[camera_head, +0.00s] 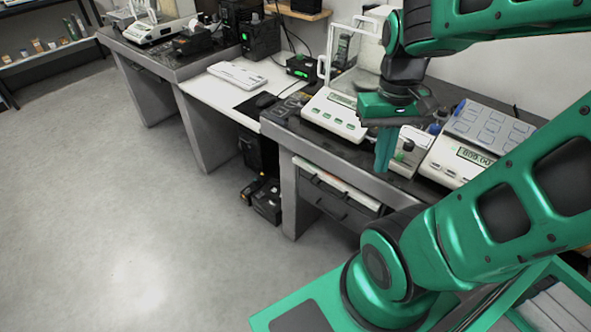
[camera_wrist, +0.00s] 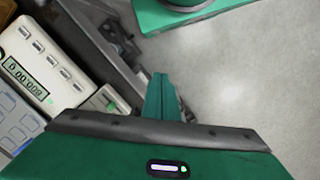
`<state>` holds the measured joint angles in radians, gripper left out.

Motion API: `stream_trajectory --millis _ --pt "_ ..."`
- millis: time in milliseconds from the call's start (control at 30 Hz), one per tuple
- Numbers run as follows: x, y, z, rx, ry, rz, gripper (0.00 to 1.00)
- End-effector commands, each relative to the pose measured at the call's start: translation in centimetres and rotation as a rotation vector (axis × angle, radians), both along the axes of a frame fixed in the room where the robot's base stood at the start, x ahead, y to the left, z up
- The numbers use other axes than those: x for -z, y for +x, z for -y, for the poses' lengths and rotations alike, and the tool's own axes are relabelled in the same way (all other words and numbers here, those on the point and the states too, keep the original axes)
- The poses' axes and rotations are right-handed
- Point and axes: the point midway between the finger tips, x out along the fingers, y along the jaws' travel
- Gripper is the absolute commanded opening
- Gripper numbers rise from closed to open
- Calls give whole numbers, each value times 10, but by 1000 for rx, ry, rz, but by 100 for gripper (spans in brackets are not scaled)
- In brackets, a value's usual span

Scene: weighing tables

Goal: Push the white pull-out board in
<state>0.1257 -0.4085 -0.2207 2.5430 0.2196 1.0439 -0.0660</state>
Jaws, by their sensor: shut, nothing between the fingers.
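The white pull-out board (camera_head: 336,184) shows in the head view as a thin pale strip under the front edge of the grey weighing table (camera_head: 285,135), above the dark drawers. It appears to stick out a little; its right end is hidden behind my arm. My gripper (camera_head: 383,168) points down with its fingers together and empty, over the table's front edge area, to the right of and above the board's visible part. In the wrist view the shut fingers (camera_wrist: 161,95) are near the table edge. I cannot make out the board there.
A balance with a glass shield (camera_head: 335,115) and another balance (camera_head: 460,155) stand on the table near my gripper. Drawers with dark handles (camera_head: 330,200) lie below the board. The grey floor in front is open.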

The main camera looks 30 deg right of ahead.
Motion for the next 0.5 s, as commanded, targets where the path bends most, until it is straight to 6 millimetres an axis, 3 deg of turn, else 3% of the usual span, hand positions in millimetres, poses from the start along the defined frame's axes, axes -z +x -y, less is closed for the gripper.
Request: stream_trajectory --millis 500 --pt "76 93 -15 -518 -132 -342 0"
